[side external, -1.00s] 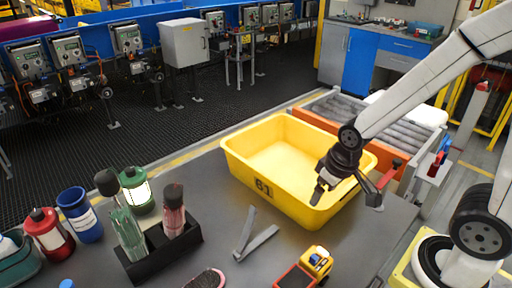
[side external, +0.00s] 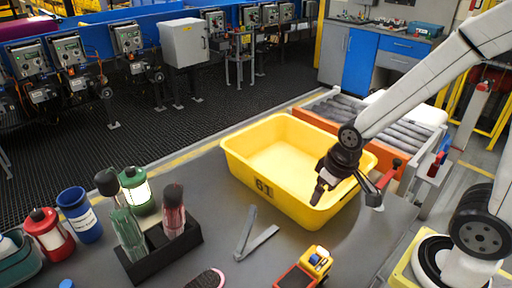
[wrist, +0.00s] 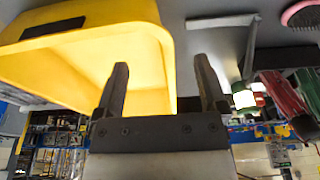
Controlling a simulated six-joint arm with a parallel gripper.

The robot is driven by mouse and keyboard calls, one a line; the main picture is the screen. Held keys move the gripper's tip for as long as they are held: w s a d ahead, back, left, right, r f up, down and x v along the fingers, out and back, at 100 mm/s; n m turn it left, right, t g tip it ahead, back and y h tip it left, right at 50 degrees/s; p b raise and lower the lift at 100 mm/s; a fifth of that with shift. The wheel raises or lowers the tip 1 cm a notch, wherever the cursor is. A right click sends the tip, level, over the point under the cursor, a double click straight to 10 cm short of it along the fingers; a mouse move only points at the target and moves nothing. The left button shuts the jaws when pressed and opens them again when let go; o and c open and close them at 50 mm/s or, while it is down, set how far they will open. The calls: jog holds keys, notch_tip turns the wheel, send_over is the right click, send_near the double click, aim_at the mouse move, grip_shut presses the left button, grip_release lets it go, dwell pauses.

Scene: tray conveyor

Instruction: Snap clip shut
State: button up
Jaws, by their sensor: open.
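The clip (side external: 253,238) is a grey V of two flat arms, spread open on the dark table in front of the yellow bin. It also shows in the wrist view as a grey strip (wrist: 224,20) at the top, beyond the right finger. My gripper (side external: 317,197) points down at the bin's front right wall, to the right of the clip and apart from it. In the wrist view, the two dark fingers of my gripper (wrist: 161,72) are spread apart with nothing between them.
The yellow bin (side external: 236,174) marked 61 stands beside my gripper. A toy truck (side external: 304,270) lies in front. A black holder (side external: 160,262) with bottles stands left of the clip. A red-handled lever (side external: 388,174) is at the table's right. Bare table surrounds the clip.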

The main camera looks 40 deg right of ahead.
jog(key=shift+w+a, duration=0.1)
jog(key=c, duration=0.7)
jog(key=shift+w+a+r+n, duration=0.15)
jog(key=shift+w+n, duration=0.05)
jog(key=shift+n, duration=0.1)
jog(key=c, duration=0.4)
jog(key=shift+w+a+r, duration=0.1)
jog(key=shift+w+a, duration=0.15)
grip_shut()
jog(key=w+a+r+n+g+h, duration=0.1)
jog(key=w+a+r+n, duration=0.2)
jog(key=a+n, duration=0.2)
jog(key=w+a+r+n+h, duration=0.1)
jog(key=w+a+r+n, duration=0.1)
jog(key=a+n, duration=0.4)
jog(key=w+a+r+n+g+h, duration=0.1)
jog(key=w+a+r+n+h, duration=0.1)
jog(key=a+n, duration=0.4)
jog(key=shift+w+a+r+g, duration=0.3)
jog(key=shift+w+a+r, duration=0.7)
jog(key=shift+a, duration=1.25)
jog(key=shift+s+r, duration=0.15)
